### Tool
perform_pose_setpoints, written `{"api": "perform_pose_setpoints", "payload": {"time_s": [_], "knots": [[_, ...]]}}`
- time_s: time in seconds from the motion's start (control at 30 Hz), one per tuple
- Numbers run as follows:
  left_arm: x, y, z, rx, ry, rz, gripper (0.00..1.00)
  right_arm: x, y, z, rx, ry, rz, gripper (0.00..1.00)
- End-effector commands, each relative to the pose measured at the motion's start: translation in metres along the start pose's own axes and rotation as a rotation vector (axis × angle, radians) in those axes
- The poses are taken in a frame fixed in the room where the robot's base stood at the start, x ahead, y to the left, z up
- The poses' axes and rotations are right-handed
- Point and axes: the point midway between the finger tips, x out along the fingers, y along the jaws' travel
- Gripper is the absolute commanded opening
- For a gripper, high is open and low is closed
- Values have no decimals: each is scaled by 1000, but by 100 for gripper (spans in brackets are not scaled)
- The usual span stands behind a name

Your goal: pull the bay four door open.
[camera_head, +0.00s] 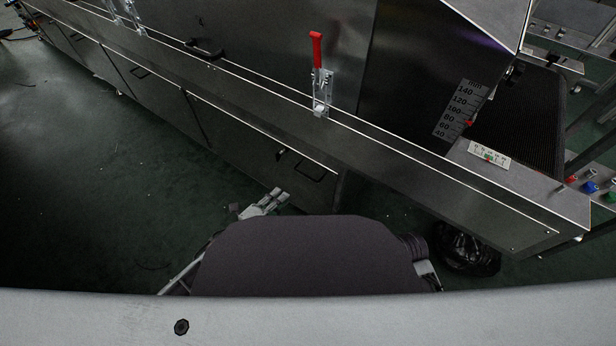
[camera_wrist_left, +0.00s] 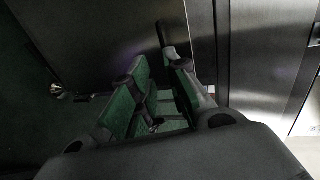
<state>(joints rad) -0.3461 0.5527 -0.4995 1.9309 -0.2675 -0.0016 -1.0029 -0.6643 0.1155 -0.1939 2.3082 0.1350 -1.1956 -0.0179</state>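The nearest lower door (camera_head: 255,140) is a dark grey metal panel on the front of the long machine. It carries a dark bar handle (camera_head: 310,168) near its right end and a small latch knob (camera_head: 281,154) to the left of that. The door looks flush with the front. My left gripper (camera_head: 279,195) is just below and left of the handle, near the door. In the left wrist view its two green-padded fingers (camera_wrist_left: 160,66) are apart, with a dark bar (camera_wrist_left: 163,34) just beyond their tips; I see nothing held. My right gripper is hidden.
More lower doors (camera_head: 145,90) with handles run off to the left. Above them is a steel ledge with a red-handled toggle clamp (camera_head: 318,75). The green floor (camera_head: 90,190) at left is clear.

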Motion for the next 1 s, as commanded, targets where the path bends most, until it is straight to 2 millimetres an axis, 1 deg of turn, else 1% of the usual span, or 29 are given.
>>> {"api": "perform_pose_setpoints", "payload": {"time_s": [0.17,0.57,0.77,1.0], "knots": [[0,-3,-4,20,11,-13,17,-2,-1,0,-2,4,-3,40],[1,-4,-4,19,10,-13,17,-3,-1,-1,-1,5,-3,40],[7,-4,-4,18,10,-14,17,1,-1,0,1,11,-7,40],[22,-3,-4,19,10,-14,17,9,-2,2,7,30,-15,40]]}}
